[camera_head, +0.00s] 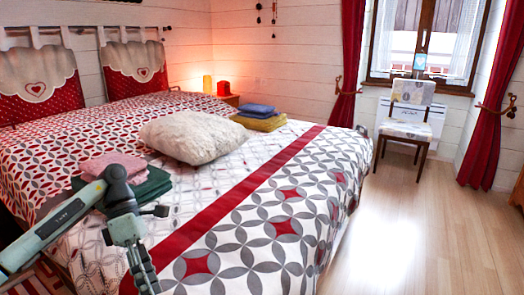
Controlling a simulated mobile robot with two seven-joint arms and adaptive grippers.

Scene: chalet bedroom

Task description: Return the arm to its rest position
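My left arm (55,228) comes in from the left edge. It is bent over the near left side of the bed, and its end hangs downward. My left gripper (146,274) is the dark part at the lower end, seen over the patterned bedspread. Its fingers are too small and seen too edge-on to tell whether they are open or shut, and I see no object at it. My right arm and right gripper are not in view.
Pink and green folded towels (115,165) lie on the bed (262,215) close behind my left arm. A white cushion (193,136) and blue and yellow folded cloths (258,117) lie farther back. A chair (408,125) stands by the window. The wooden floor (410,225) at right is clear.

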